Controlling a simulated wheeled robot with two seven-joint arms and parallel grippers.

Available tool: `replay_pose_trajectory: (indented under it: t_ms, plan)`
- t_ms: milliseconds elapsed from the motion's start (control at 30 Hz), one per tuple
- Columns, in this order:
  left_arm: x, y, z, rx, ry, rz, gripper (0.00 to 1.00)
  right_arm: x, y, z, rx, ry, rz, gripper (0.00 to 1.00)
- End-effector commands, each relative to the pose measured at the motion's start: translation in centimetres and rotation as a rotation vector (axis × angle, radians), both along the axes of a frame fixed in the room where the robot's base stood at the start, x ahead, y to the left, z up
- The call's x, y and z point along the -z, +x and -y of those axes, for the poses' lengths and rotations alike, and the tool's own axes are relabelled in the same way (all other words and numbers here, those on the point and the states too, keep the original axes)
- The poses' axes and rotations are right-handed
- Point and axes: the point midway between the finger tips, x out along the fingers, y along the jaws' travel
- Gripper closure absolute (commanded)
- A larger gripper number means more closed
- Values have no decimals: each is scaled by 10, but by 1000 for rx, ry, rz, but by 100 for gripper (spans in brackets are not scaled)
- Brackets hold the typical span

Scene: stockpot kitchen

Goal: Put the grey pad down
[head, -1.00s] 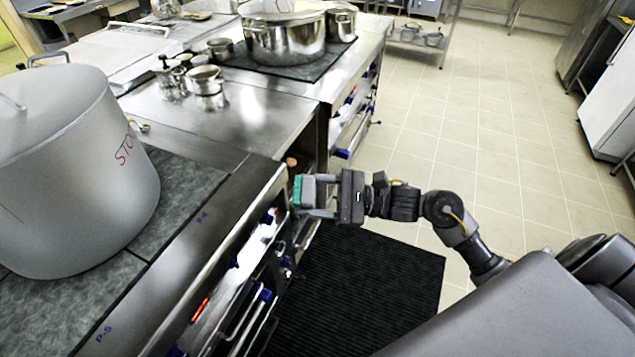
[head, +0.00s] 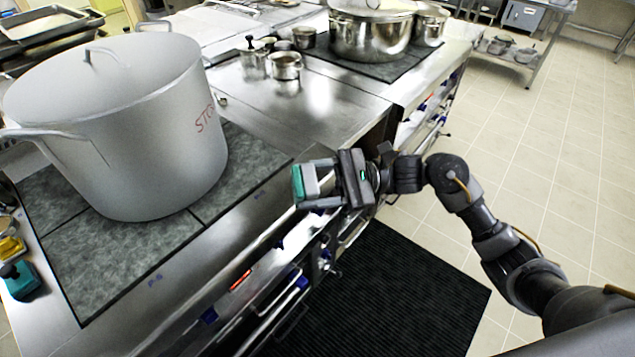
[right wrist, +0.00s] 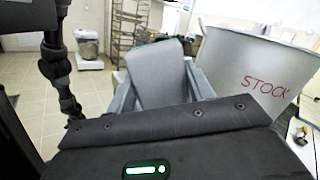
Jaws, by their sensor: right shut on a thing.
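My right gripper (head: 318,184) is shut on the grey pad (head: 311,181), a small light-grey block with a teal face. It holds the pad above the counter's front edge, right of the big stockpot. In the right wrist view the grey pad (right wrist: 160,75) stands between the two fingers and hides part of the background. The big grey stockpot (head: 135,130), marked in red, stands on a dark stone-like panel at the left; it also shows in the right wrist view (right wrist: 245,72). My left gripper is not in view.
Bare steel counter (head: 265,125) lies behind the gripper, with small metal pots (head: 285,66) farther back. A shiny pot (head: 370,38) stands beyond. Yellow (head: 12,246) and teal (head: 20,281) items sit at the left edge. A black floor mat (head: 390,295) lies below.

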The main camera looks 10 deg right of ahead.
Motion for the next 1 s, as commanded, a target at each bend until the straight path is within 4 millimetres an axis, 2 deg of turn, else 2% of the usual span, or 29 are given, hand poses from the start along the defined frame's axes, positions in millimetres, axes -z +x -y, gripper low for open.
replay_pose_trajectory:
  t_ms: [467, 600, 1000]
  plan:
    - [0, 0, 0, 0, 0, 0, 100, 37, 34, -33, -282, -5, 1, 66]
    - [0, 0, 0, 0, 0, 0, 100, 42, 35, -41, -327, 4, -3, 66]
    - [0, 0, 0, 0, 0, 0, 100, 51, 41, -44, -382, 0, 0, 66]
